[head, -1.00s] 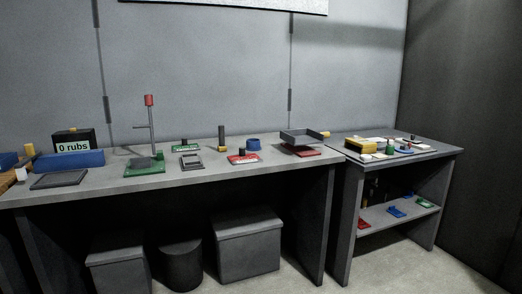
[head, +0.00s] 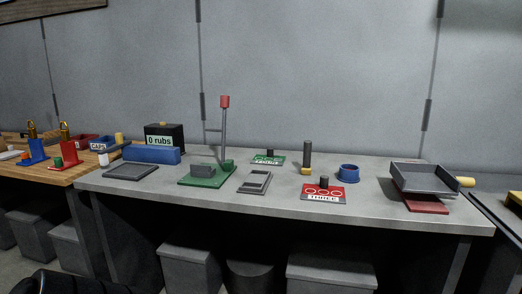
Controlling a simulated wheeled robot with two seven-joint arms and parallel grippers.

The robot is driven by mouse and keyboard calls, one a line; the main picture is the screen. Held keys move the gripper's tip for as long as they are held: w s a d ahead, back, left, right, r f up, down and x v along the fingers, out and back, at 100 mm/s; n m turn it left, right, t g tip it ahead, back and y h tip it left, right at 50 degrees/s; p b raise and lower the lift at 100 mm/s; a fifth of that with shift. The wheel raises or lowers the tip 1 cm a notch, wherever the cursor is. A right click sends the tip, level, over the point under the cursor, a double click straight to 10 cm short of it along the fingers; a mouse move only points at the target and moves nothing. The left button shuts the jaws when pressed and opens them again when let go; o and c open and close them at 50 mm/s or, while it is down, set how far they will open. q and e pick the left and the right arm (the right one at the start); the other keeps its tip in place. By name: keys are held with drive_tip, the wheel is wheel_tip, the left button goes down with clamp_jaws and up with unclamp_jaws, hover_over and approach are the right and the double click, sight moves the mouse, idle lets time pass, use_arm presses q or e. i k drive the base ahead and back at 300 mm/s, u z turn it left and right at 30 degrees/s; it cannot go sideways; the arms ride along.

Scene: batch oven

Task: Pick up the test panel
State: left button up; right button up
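No piece is labelled as the test panel, so I cannot tell for certain which one it is. A flat dark grey panel (head: 131,171) lies at the left of the grey table (head: 400,213), in front of a blue block (head: 151,154). A grey plate with openings (head: 255,182) lies near the middle, right of a green base (head: 208,178). Neither of my grippers shows in the head view.
A black "0 rubs" box (head: 164,136) stands behind the blue block. A wooden table (head: 62,174) adjoins left. Grey bins (head: 331,272) stand below.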

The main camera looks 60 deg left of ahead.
sight(269, 159)
drive_tip(key=u, duration=0.9)
drive_tip(key=i, duration=1.55)
drive_tip(key=u, duration=1.5)
